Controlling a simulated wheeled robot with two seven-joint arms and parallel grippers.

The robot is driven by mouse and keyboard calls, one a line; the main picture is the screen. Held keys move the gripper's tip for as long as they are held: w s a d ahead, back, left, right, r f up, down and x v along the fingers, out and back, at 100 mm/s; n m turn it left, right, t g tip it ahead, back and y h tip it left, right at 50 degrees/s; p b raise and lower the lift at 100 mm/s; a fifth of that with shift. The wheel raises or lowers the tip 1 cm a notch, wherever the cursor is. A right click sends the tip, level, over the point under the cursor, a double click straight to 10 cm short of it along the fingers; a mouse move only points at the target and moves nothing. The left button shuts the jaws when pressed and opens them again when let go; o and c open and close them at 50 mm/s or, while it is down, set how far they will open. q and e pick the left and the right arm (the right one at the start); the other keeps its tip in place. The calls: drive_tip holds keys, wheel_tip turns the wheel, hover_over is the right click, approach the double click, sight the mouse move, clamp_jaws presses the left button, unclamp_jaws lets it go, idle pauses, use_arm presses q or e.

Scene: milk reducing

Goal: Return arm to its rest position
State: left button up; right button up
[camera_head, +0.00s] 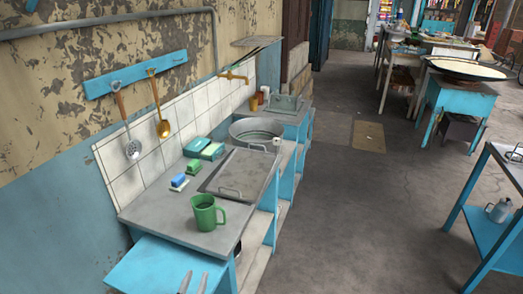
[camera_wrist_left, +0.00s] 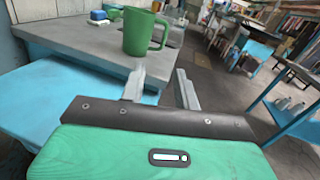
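My left gripper (camera_head: 193,283) shows only its two fingertips at the bottom edge of the head view, in front of the counter. In the left wrist view my left gripper (camera_wrist_left: 158,88) has its two fingers apart with nothing between them. A green mug (camera_head: 207,212) stands upright on the counter's near end, beyond the fingertips and apart from them. The mug also shows in the left wrist view (camera_wrist_left: 138,32), above the fingers. My right gripper is in neither view.
The grey counter (camera_head: 165,212) holds a blue sponge (camera_head: 179,180), a metal tray (camera_head: 240,172) and a round basin (camera_head: 256,131). A blue panel (camera_head: 160,266) juts out at its near end. A blue shelf (camera_head: 500,225) stands at the right. The floor between is clear.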

use_arm(q)
drive_tip(key=s+a+n+g+y, duration=0.6)
drive_tip(key=a+n, duration=0.3)
drive_tip(key=n, duration=1.1)
drive_tip(key=s+d+f+n+g+h, duration=0.2)
drive_tip(key=s+n+g, duration=0.2)
drive_tip(key=s+n, duration=0.4)
drive_tip(key=s+d+f+n+g+h, duration=0.1)
drive_tip(key=s+d+n+g+h, duration=0.1)
drive_tip(key=s+n+g, duration=0.5)
drive_tip(key=s+f+t, duration=0.1)
drive_tip(key=s+f, duration=0.2)
drive_tip(key=f, duration=2.7)
drive_tip(key=s+a+f+m, duration=0.1)
drive_tip(key=s+a+f, duration=0.2)
drive_tip(key=s+f, duration=1.6)
drive_tip(key=shift+s+a+f+g, duration=0.2)
drive_tip(key=shift+f+g, duration=0.2)
drive_tip(key=shift+f, duration=0.45)
